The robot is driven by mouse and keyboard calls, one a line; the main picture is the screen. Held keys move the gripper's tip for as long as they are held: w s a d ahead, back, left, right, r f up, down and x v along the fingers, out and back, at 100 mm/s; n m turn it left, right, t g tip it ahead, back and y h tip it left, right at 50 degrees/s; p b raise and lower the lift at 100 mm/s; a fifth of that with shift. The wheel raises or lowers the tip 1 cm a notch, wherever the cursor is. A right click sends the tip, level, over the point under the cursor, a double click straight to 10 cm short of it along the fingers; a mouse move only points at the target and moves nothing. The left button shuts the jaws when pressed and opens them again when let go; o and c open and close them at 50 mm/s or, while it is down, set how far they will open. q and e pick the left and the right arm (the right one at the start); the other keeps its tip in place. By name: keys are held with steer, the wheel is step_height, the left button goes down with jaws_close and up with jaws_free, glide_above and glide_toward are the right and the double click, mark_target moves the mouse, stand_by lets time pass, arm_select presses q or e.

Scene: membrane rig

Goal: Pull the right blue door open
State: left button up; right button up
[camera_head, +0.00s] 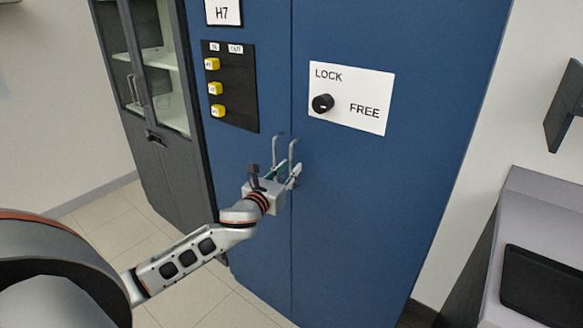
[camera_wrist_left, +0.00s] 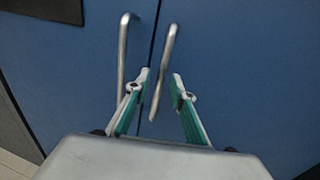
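The right blue door (camera_head: 370,200) is the right half of a tall blue cabinet and looks shut, level with the left blue door (camera_head: 225,155) along the seam. Two grey bar handles flank the seam; the right door's handle (camera_wrist_left: 166,60) and the left door's handle (camera_wrist_left: 124,55) show in the left wrist view. My left gripper (camera_head: 286,172) is at the handles. In the left wrist view its green-lined fingers (camera_wrist_left: 160,78) stand apart on either side of the right handle, with visible gaps. The left handle lies outside the left finger. My right gripper is not in view.
A black knob (camera_head: 322,103) sits on a white LOCK/FREE plate (camera_head: 372,88) on the right door; its setting is hard to read. A black panel with yellow knobs (camera_head: 216,88) is on the left door. A grey glass-door cabinet (camera_head: 160,130) stands left, a grey unit (camera_head: 545,215) right.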

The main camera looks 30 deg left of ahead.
arm_select(q)
steer(key=shift+w, duration=0.8)
jaws_close()
steer(key=shift+s, duration=0.1)
